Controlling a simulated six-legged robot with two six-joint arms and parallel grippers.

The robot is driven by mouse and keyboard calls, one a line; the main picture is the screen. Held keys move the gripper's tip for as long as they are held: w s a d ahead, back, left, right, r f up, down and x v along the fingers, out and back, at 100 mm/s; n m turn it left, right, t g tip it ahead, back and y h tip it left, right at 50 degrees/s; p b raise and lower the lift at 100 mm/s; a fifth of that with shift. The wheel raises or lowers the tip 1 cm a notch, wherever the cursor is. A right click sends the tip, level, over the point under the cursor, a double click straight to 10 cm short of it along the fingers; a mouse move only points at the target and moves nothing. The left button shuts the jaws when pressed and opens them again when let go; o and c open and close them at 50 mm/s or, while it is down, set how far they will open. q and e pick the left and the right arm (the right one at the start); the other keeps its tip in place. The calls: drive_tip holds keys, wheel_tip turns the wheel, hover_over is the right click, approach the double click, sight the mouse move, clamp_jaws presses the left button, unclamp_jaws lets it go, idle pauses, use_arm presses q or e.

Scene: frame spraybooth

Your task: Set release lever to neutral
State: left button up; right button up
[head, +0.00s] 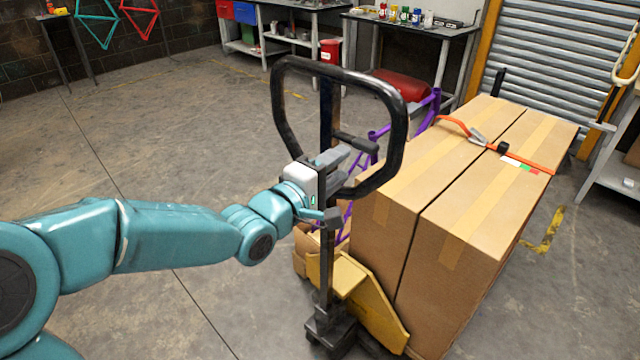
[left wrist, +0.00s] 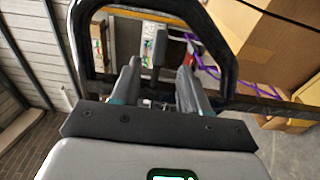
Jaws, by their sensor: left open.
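A pallet jack has a black loop handle (head: 398,135) on an upright pole. A short dark release lever (head: 356,142) sticks out to the right inside the loop. In the left wrist view the lever (left wrist: 159,46) appears in the gap between my fingers, towards their tips, with space on both sides. My left gripper (head: 336,186) is open at the pole, just below the lever; it also shows in the left wrist view (left wrist: 158,80). I see no contact with the lever. My right gripper is out of view.
Two tall cardboard boxes (head: 470,180) stand on the yellow pallet jack (head: 372,302), with an orange strap (head: 530,162) on top. Purple frame tubes (head: 425,108) lie behind the handle. Workbenches (head: 425,28) line the back. The floor at left is clear.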

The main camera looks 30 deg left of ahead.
use_arm(q)
drive_tip(key=v, duration=0.5)
idle(0.3)
drive_tip(key=s+d+f+g+p, duration=0.1)
drive_tip(key=d+f+g, duration=0.15)
drive_tip(key=f, duration=0.75)
drive_tip(key=s+d+f+g+p, duration=0.15)
drive_tip(key=f+g, duration=0.25)
drive_tip(key=f, duration=0.5)
drive_tip(key=s+d+f+g+p, duration=0.1)
drive_tip(key=d+f+g, duration=0.2)
drive_tip(key=f, duration=0.7)
drive_tip(key=s+d+f+m+g, duration=0.1)
drive_tip(key=s+f+m+g, duration=0.2)
drive_tip(key=s+f+m, duration=0.3)
drive_tip(key=s+d+f+m+g, duration=0.2)
drive_tip(key=s+f+m+g, duration=0.2)
drive_tip(key=s+f+m, duration=0.3)
drive_tip(key=s, duration=0.5)
drive_tip(key=shift+s+f+y, duration=0.25)
drive_tip(key=shift+f+y, duration=0.05)
drive_tip(key=shift+f, duration=0.05)
drive_tip(key=shift+g, duration=0.25)
